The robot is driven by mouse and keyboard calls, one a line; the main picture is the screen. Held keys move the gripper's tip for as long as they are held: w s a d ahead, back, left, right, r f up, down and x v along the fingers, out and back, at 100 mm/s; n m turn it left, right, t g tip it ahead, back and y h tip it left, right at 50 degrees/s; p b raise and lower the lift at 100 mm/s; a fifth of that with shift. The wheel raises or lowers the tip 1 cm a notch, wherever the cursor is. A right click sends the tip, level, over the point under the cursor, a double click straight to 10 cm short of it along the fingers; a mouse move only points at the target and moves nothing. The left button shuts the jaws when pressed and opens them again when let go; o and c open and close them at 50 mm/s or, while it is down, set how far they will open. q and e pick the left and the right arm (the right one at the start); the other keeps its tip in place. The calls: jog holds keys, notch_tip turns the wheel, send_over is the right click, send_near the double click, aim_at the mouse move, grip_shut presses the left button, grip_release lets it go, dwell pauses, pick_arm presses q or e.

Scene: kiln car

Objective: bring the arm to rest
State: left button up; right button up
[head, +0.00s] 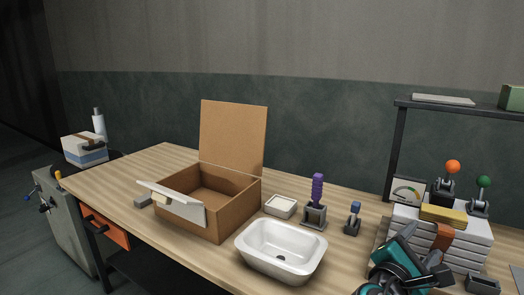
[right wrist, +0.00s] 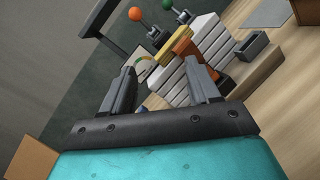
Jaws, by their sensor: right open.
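My right gripper (head: 412,264), teal and dark grey, is at the lower right of the head view, in front of the stack of white slabs (head: 480,252). In the right wrist view its two fingers (right wrist: 165,80) stand wide apart, with nothing held between them. The stack (right wrist: 207,48) lies beyond the fingertips there; I cannot tell the exact distance. My left gripper is not in view.
The wooden workbench (head: 145,172) holds an open brown box (head: 232,215), a white basin (head: 281,262), a small white dish (head: 280,206) and a purple-handled lever (head: 317,190). A shelf (head: 395,150) stands behind the stack. Orange-ball (head: 453,167) and green-ball levers (head: 484,182) rise there.

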jog(key=s+a+f+m+g+y, duration=0.25)
jog(key=s+f+m+y, duration=0.2)
jog(key=s+f, duration=0.3)
jog(key=s+a+f+m+g+y, duration=0.1)
jog(key=s+f+m+g+y, duration=0.25)
jog(key=s+f+m, duration=0.35)
jog(key=s+a+f+m+g+y, duration=0.1)
jog(key=s+a+f+m+y, duration=0.15)
jog(key=s, duration=0.35)
jog(key=s+a+f+m+g+y, duration=0.1)
jog(key=s+a+m+g+y, duration=0.2)
jog(key=s, duration=0.4)
jog(key=w+a+f+t+y+b, duration=0.1)
jog(key=w+a+f+t, duration=0.1)
jog(key=w+f+t, duration=0.2)
jog(key=w+a+f+n+t+y+b, duration=0.1)
jog(key=w+f+t, duration=0.3)
jog(key=f, duration=0.4)
jog(key=shift+a+f+t+y+b, duration=0.2)
jog(key=shift+a+t+y+b, duration=0.2)
jog(key=shift+b, duration=0.2)
jog(key=shift+w+r, duration=0.1)
jog(key=shift+w, duration=0.1)
